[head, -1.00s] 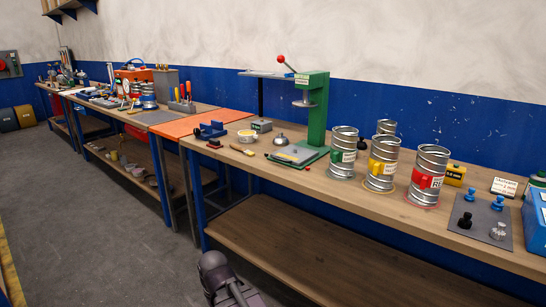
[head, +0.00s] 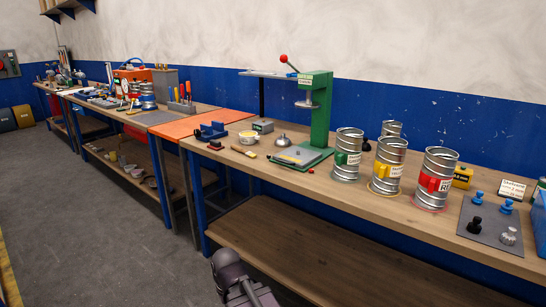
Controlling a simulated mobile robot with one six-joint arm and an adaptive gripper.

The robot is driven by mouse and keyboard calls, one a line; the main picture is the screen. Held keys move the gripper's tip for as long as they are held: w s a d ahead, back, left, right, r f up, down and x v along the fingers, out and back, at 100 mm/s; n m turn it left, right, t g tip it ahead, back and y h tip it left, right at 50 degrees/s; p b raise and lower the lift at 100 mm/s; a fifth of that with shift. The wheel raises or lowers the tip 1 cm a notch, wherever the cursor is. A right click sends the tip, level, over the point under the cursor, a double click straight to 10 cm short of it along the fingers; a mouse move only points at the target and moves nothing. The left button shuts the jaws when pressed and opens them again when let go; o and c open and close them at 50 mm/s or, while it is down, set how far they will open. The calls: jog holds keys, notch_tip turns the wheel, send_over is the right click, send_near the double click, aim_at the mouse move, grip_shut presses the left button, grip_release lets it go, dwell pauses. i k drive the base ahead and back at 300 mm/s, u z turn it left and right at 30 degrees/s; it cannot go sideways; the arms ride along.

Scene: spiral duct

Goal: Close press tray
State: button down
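A green press (head: 318,115) with a red-knobbed lever (head: 284,58) stands on the wooden bench near the middle of the head view. Its grey tray plate (head: 299,154) lies low on the green base, in front of the column, and extends toward the bench's front edge. A small knob and a yellow mark show on the plate. I cannot tell exactly how far out the tray sits. Part of my dark grey arm shows at the bottom, below the bench front; my gripper's fingers are not visible.
Banded metal cans (head: 385,165) stand right of the press. A small metal dome (head: 283,140), a bowl (head: 248,138) and a yellow-handled tool (head: 244,152) lie to its left. A grey mat (head: 490,226) with knobs is far right. Open floor (head: 110,240) lies front left.

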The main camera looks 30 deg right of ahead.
aim_at(298, 156)
jog(key=i, duration=0.9)
jog(key=u, duration=0.05)
